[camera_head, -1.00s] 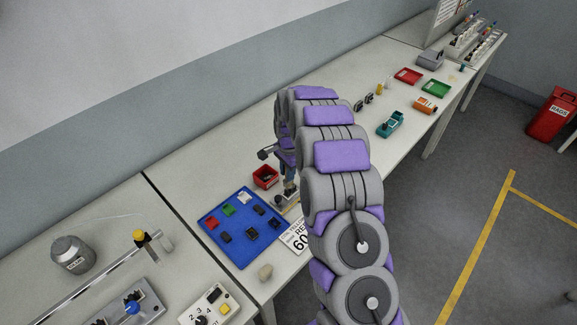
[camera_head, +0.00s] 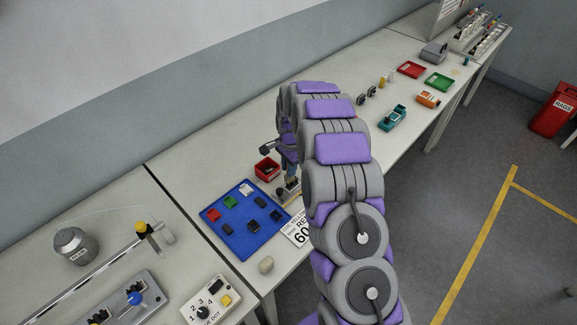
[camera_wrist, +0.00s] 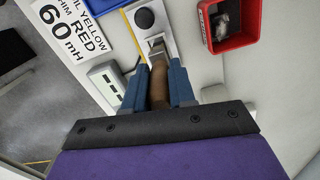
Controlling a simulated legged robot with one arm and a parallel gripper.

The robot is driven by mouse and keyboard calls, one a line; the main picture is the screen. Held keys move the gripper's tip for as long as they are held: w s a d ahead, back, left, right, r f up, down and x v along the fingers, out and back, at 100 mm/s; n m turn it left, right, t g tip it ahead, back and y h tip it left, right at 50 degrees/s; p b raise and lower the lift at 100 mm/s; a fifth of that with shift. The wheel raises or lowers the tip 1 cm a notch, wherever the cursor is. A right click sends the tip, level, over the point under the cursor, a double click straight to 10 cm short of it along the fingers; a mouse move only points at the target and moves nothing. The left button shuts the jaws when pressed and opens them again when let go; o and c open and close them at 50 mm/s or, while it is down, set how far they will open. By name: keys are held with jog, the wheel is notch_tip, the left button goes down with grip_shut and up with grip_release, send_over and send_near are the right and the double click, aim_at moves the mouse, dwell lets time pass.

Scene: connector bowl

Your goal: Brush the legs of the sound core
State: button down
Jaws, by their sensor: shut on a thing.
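My gripper (camera_wrist: 157,88) is shut on a brush (camera_wrist: 158,84). The brush has a brown handle, gripped between two blue fingers, and a pale metallic end. The brush end points at a pale plate or holder bearing a dark round part (camera_wrist: 145,18). I cannot tell whether the brush touches it. The dark part may be the sound core; its legs cannot be made out.
A red bin (camera_head: 267,169) with dark contents stands beside my gripper. A blue tray (camera_head: 246,238) with several small parts and a white "60 mH RED" card (camera_head: 297,229) lie nearby. A grey device (camera_wrist: 105,82) shows in the wrist view.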

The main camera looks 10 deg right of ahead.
jog(key=shift+f, duration=0.5)
jog(key=shift+w+d, duration=0.1)
jog(key=shift+d, duration=0.05)
dwell(0.3)
jog(key=shift+w+d+r, duration=0.1)
jog(key=shift+w+d, duration=0.45)
jog(key=shift+d, duration=0.3)
jog(key=shift+s+a, duration=0.1)
jog(key=shift+s+a+p, duration=0.35)
jog(key=shift+s+a, duration=0.2)
jog(key=shift+a, duration=0.3)
jog(key=shift+w+d, duration=0.65)
jog(key=shift+d, duration=0.3)
